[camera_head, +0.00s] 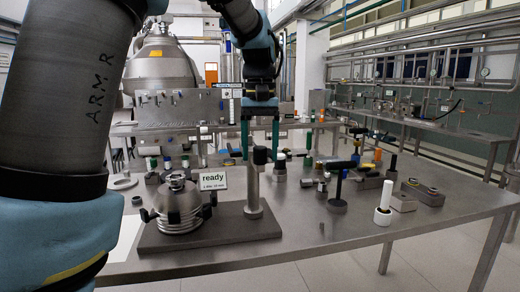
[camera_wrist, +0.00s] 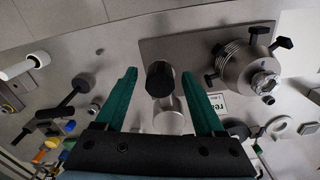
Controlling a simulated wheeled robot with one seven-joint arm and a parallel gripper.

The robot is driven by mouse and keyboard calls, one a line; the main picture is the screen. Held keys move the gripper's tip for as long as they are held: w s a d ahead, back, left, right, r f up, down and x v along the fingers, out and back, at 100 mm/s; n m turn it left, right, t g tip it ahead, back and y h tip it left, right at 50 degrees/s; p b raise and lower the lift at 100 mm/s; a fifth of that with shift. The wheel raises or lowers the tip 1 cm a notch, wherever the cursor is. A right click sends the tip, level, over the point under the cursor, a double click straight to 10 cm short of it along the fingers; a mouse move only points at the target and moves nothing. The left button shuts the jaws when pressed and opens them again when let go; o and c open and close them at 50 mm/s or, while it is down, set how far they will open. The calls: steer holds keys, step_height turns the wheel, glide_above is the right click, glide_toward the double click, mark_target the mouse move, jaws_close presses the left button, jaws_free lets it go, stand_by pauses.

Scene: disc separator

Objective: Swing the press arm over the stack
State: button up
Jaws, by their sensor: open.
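The disc stack (camera_head: 178,208) is a ribbed metal pile with black clamp knobs around it, on the left part of a dark base plate (camera_head: 215,232). It also shows upper right in the wrist view (camera_wrist: 248,68). On the plate's right part stands an upright metal post (camera_head: 253,193) with a black knob (camera_head: 260,155) at its top, apparently the press arm's; any arm length is foreshortened. The knob (camera_wrist: 160,78) shows apart from the stack. My gripper (camera_head: 261,152) is open, its green fingers pointing down; in the wrist view they lie either side of the knob, contact unclear.
A "ready" sign (camera_head: 213,180) stands behind the stack. Right of the plate are a black-handled tool (camera_head: 338,190) and a white cylinder (camera_head: 384,203). Several small parts crowd the bench behind.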

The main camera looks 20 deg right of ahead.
jaws_close()
stand_by(0.4)
stand_by(0.9)
